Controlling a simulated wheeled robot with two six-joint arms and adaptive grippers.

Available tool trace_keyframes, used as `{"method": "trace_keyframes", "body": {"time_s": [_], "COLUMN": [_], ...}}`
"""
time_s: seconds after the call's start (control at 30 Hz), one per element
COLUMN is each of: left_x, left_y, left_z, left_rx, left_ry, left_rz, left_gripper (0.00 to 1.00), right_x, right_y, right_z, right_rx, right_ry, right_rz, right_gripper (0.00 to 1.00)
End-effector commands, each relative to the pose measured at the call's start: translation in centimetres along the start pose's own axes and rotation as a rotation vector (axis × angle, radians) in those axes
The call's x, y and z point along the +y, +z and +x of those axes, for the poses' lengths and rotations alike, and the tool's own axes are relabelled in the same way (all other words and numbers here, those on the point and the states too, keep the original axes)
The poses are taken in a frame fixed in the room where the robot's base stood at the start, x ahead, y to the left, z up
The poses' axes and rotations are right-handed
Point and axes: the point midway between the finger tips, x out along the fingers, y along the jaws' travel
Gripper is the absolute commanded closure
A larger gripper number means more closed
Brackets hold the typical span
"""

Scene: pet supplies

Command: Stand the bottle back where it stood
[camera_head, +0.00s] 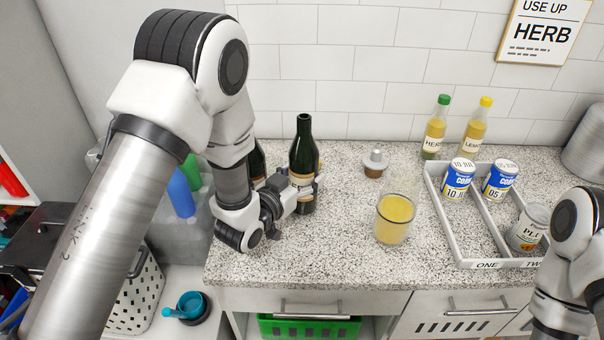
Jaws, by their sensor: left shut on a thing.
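A dark green bottle (304,150) with a pale label is upright over the left part of the speckled counter (330,255). My left gripper (305,187) is shut on the bottle around its lower body, reaching in from the left. The gripper hides part of the label. Whether the bottle's base touches the counter I cannot tell. A second dark bottle (257,160) stands to its left, mostly hidden behind my left arm. My right arm shows at the lower right, with its gripper out of the picture.
Green-capped (435,130) and yellow-capped (476,130) bottles stand near the wall. A divided tray (462,245) with cans is at right. The front-left counter is clear.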

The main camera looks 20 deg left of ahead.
Motion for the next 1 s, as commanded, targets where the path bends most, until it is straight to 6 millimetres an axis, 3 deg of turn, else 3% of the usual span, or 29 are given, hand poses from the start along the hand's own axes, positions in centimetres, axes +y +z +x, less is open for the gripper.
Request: {"method": "trace_keyframes", "body": {"time_s": [0.2,0.23,0.67,0.77,1.0], "left_x": [0.0,0.1,0.0,0.0,0.0], "left_y": [0.3,0.5,0.5,0.7,0.6], "left_z": [-0.1,-0.1,-0.9,-2.7,-9.6], "left_rx": [0.003,-0.001,0.000,-0.001,-0.002], "left_ry": [-0.001,-0.001,-0.002,-0.003,-0.004], "left_rz": [0.001,0.000,0.000,-0.002,-0.007], "left_gripper": [0.75,0.23,0.23,0.23,0.23], "right_x": [0.0,0.0,0.0,0.0,0.0], "right_y": [0.0,0.0,0.0,-0.1,0.0], "right_z": [0.2,0.3,0.6,1.1,2.3], "right_rx": [0.001,0.001,0.001,0.001,0.001], "right_ry": [0.000,0.000,0.000,0.000,0.000], "right_rz": [0.000,0.000,0.000,0.000,0.000], "right_gripper": [0.41,0.41,0.41,0.41,0.41]}}
